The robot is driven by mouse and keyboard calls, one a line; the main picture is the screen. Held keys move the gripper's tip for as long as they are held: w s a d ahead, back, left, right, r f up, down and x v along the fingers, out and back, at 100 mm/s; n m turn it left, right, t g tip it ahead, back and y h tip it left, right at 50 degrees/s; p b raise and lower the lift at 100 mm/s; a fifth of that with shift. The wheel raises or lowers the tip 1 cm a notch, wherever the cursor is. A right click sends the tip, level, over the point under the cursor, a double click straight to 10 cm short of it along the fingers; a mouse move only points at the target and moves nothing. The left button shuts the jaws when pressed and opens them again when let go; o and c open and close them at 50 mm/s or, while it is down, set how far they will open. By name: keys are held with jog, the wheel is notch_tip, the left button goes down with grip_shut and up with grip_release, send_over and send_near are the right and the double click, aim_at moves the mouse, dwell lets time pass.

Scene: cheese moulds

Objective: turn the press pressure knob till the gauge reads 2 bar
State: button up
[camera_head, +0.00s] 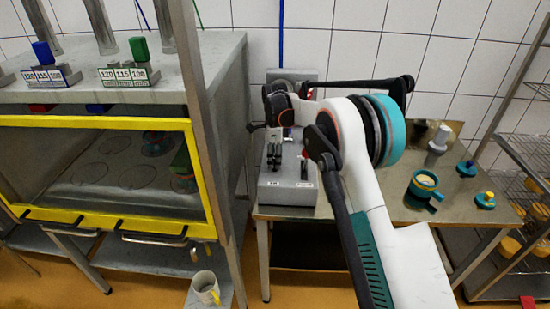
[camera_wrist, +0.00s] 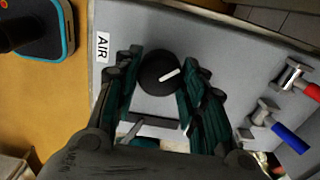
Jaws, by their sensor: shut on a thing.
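The black round pressure knob (camera_wrist: 159,72) with a white pointer line sits on a grey control panel (camera_wrist: 225,60) in the wrist view. The pointer slants toward the upper right of that view. My gripper (camera_wrist: 160,75) has its two dark green fingers on either side of the knob and is shut on it. An "AIR" label (camera_wrist: 103,47) lies to the left of the fingers. In the head view the grey control box (camera_head: 288,192) stands on a metal table, with my arm reaching over it. I cannot make out a gauge face or reading in either view.
A red-handled lever (camera_wrist: 298,78) and a blue-handled lever (camera_wrist: 280,128) stand right of my fingers. The yellow-framed press cabinet (camera_head: 110,122) is left of the box. A teal mould (camera_head: 424,187) stands on the table to the right. A wire rack (camera_head: 525,150) is farther right.

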jog(key=o, duration=1.1)
notch_tip(320, 180, up, 12)
